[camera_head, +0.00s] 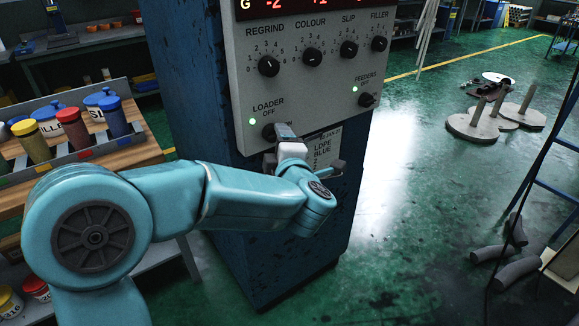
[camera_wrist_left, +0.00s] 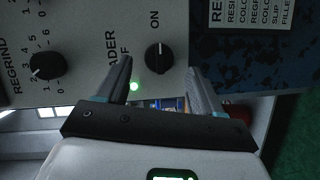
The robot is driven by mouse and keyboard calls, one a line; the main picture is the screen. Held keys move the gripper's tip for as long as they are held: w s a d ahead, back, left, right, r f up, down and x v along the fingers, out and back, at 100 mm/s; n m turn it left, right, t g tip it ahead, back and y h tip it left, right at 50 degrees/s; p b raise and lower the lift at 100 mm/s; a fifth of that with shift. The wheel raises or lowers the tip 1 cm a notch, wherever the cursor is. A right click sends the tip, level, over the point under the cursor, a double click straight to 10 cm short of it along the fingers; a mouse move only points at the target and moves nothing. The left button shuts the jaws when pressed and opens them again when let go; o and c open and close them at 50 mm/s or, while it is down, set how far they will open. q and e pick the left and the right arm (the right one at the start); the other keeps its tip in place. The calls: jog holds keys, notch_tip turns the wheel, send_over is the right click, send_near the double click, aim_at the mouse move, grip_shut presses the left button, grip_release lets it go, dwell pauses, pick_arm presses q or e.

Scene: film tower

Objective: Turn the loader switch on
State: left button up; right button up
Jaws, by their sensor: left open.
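The loader switch (camera_head: 268,131) is a black knob low on the grey control panel (camera_head: 236,80), below the LOADER OFF label. In the left wrist view the knob (camera_wrist_left: 158,58) shows a pale mark, with ON printed beside it; I cannot tell its setting for sure. My left gripper (camera_head: 284,133) is at the knob and partly hides it. In the left wrist view its fingers (camera_wrist_left: 160,76) are open, one on each side of the knob, with gaps visible. Contact is not visible. My right gripper is not in view.
A lit green lamp (camera_head: 252,122) is beside the loader switch. The feeders switch (camera_head: 367,100) is to the right, and dials including regrind (camera_head: 268,66) are above. A wooden bench (camera_head: 140,148) with colored bottles is at left.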

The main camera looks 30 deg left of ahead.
pick_arm(q)
jog(key=v, duration=1.2)
jog(key=shift+d, duration=0.2)
jog(key=shift+s, duration=0.15)
jog(key=w+a+f+m+g+h, duration=0.1)
jog(key=w+a+f+m, duration=0.15)
jog(key=f, duration=0.95)
jog(key=w+a+f+m+g+h, duration=0.15)
jog(key=a+f+m, duration=0.25)
jog(key=f, duration=0.9)
jog(key=s+d+f+m+g+h, duration=0.1)
jog(key=s+d+f+m+h, duration=0.15)
jog(key=f, duration=0.35)
jog(key=s+d+f+m+g+h, duration=0.1)
jog(key=s+d+f+m+h, duration=0.15)
jog(key=f, duration=0.45)
jog(key=s+d+f+m+g+h, duration=0.3)
jog(key=s+d+f+m+h, duration=0.15)
jog(key=s+d, duration=0.25)
jog(key=s+d+f+m+g+h, duration=0.3)
jog(key=s+d+f+m, duration=0.1)
jog(key=s+d+m, duration=0.25)
notch_tip(320, 180, up, 12)
jog(key=s+p, duration=0.2)
jog(key=p, duration=1)
jog(key=shift+s+g+h, duration=0.25)
jog(key=shift+g+h, duration=0.15)
jog(key=shift+g, duration=0.05)
